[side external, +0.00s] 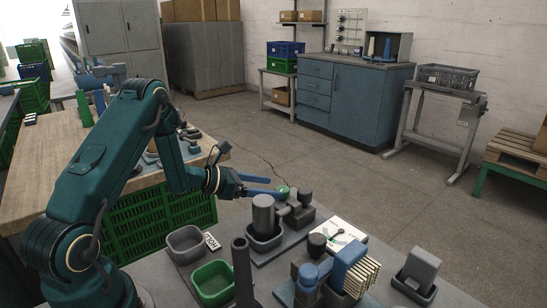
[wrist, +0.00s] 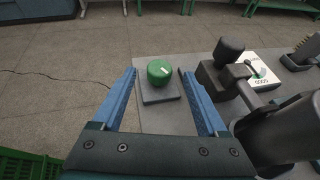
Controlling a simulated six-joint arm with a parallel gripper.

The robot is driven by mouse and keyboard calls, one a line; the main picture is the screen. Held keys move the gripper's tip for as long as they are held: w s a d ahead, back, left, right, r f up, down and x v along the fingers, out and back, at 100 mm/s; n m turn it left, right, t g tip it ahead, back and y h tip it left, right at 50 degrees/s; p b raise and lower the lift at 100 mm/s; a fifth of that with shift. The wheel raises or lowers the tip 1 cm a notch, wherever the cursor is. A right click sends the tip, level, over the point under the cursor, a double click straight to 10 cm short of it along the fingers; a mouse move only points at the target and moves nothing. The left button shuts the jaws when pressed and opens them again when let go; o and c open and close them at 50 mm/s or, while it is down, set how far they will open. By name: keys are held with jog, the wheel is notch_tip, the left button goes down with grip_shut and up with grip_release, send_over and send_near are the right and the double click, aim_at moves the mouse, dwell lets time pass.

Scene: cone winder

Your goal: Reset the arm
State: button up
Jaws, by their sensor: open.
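My gripper (side external: 273,188) is open, with its two blue fingers spread and nothing held between them. The fingers also show in the wrist view (wrist: 158,74). A green round knob (wrist: 160,71) on a dark square base (wrist: 160,95) appears between and beyond the fingertips there. In the side view the green knob (side external: 283,190) is close to the fingertips; I cannot tell whether they touch.
A grey cylinder (side external: 263,214) stands in a dark holder close by. A grey bin (side external: 185,243), a green bin (side external: 212,281), a dark post (side external: 241,270) and a white dial panel (side external: 339,236) share the table. Open floor lies beyond.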

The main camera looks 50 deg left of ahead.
jog(key=s+d+r+m+g+h, duration=0.3)
jog(key=s+d+r+m, duration=0.2)
jog(key=d+r+m, duration=0.4)
jog(key=s+d+r+m+g+h, duration=0.2)
jog(key=s+d+r+m+g, duration=0.3)
jog(key=d, duration=0.5)
jog(key=s+a+f+m+y, duration=0.1)
jog(key=s+a+m+y, duration=0.2)
jog(key=s+m+y, duration=0.5)
jog(key=s+m, duration=0.6)
jog(key=m, duration=0.5)
jog(key=shift+a+f+y, duration=0.15)
jog(key=shift+f+y, duration=0.15)
jog(key=shift+f, duration=0.1)
